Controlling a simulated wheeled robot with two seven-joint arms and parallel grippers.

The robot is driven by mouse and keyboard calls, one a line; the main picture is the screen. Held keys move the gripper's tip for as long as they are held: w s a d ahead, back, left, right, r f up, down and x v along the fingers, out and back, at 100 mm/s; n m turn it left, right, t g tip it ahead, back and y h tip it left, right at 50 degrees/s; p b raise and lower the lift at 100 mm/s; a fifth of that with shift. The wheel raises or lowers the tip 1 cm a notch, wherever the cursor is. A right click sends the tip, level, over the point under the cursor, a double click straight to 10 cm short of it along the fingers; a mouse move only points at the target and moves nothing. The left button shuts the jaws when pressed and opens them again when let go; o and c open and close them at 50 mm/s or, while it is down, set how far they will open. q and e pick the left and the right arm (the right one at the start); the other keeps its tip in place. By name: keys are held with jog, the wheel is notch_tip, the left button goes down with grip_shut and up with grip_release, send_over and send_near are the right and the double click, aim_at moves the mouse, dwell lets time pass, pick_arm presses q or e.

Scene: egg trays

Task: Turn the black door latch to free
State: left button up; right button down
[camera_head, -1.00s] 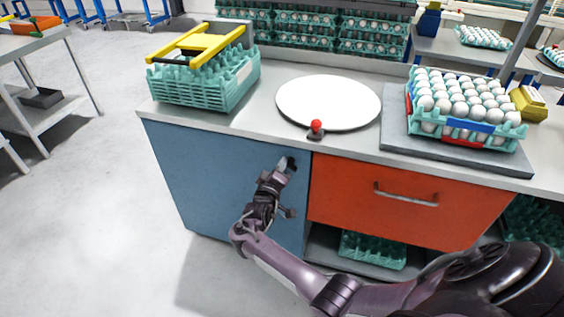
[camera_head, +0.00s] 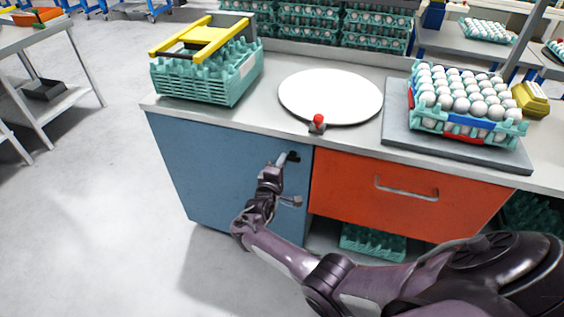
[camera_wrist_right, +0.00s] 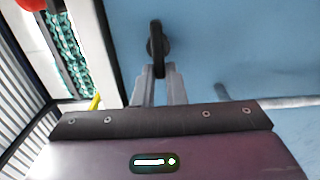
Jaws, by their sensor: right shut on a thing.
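The black door latch (camera_head: 295,157) is at the upper right corner of the blue cabinet door (camera_head: 215,165). In the right wrist view the latch (camera_wrist_right: 155,38) is a dark, narrow handle running down between my fingers. My right gripper (camera_head: 284,162) is at the latch, and its fingers also show in the wrist view (camera_wrist_right: 158,76), shut on the lower end of the latch. The fingers partly hide the latch in the head view. The door looks closed against the cabinet. My left gripper is not in view.
A red drawer (camera_head: 400,195) with a metal handle is right of the door. Above, the worktop holds a white disc (camera_head: 331,97), a red-knobbed lever (camera_head: 318,121), a teal crate (camera_head: 205,83) and an egg tray (camera_head: 462,128).

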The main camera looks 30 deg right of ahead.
dwell(0.3)
jog(key=c, duration=1.5)
grip_release()
jog(key=shift+a, duration=0.15)
jog(key=p+v, duration=0.1)
jog(key=v, duration=0.6)
jog(key=shift+s+a, duration=0.2)
jog(key=shift+s, duration=0.05)
